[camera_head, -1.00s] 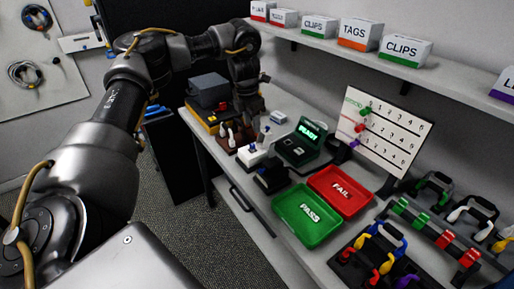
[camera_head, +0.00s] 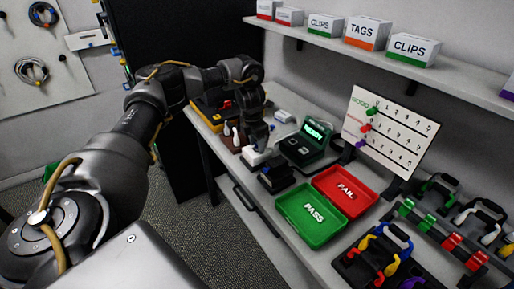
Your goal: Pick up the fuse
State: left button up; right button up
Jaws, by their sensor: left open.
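My left gripper (camera_head: 258,142) reaches in from the left along the back of the bench and points down. It is open, with its fingers just above or around the top of a small white block (camera_head: 253,159). I cannot make out a fuse for certain; the parts near the fingers are small and partly hidden by the gripper. A brown holder with white-tipped pieces (camera_head: 234,138) stands just left of the white block. My right gripper is not in view.
A black block (camera_head: 277,179) and a tester with a green "READY" screen (camera_head: 315,132) stand close by. Green PASS (camera_head: 309,236) and red FAIL (camera_head: 327,179) trays lie nearer, empty. Connector racks (camera_head: 385,250) fill the front right. A shelf (camera_head: 450,85) overhangs the back.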

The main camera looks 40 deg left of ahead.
pick_arm(q)
grip_shut()
jog(key=shift+r, duration=0.1)
dwell(0.3)
